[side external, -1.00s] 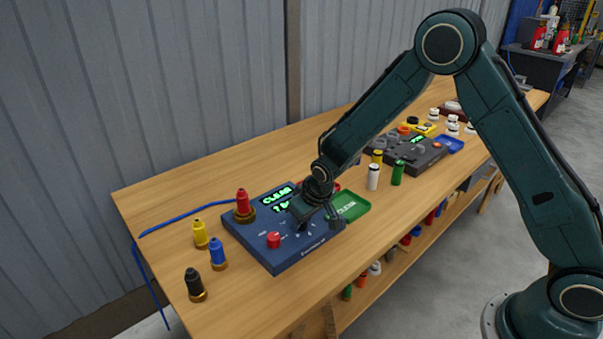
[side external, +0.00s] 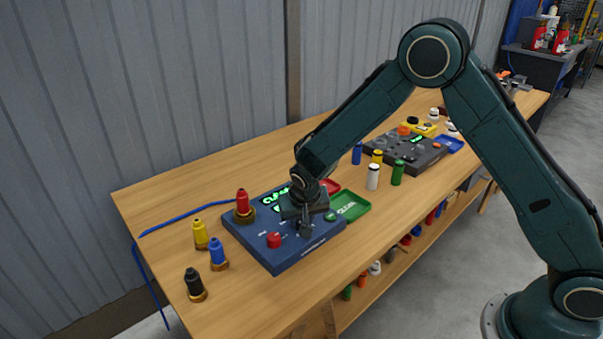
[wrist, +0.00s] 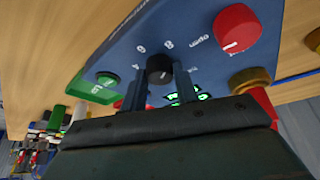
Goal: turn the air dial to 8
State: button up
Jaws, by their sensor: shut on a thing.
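The blue console (side external: 285,256) sits on the wooden bench and also fills the middle of the wrist view (wrist: 205,65). Its black dial (wrist: 158,66) shows in the wrist view, with printed numbers 4, 6 and 8 around it. My gripper (wrist: 160,80) points down at the console, its two fingers shut on either side of the dial. In the side external view my gripper (side external: 305,228) hides the dial. I cannot tell which number the dial's mark meets. A red knob (side external: 274,240) stands left of my gripper; it also shows in the wrist view (wrist: 236,28).
The console's lit green display (side external: 270,202) is partly hidden by my gripper. A green tray (side external: 352,206) lies right.

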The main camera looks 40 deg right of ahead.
jog(key=o, duration=1)
jog(key=shift+c, duration=0.2)
jog(key=shift+r, duration=0.15)
jog(key=v, duration=1.3)
jog(key=shift+r, duration=0.25)
jog(key=shift+s+r, duration=0.1)
jog(key=shift+s, duration=0.05)
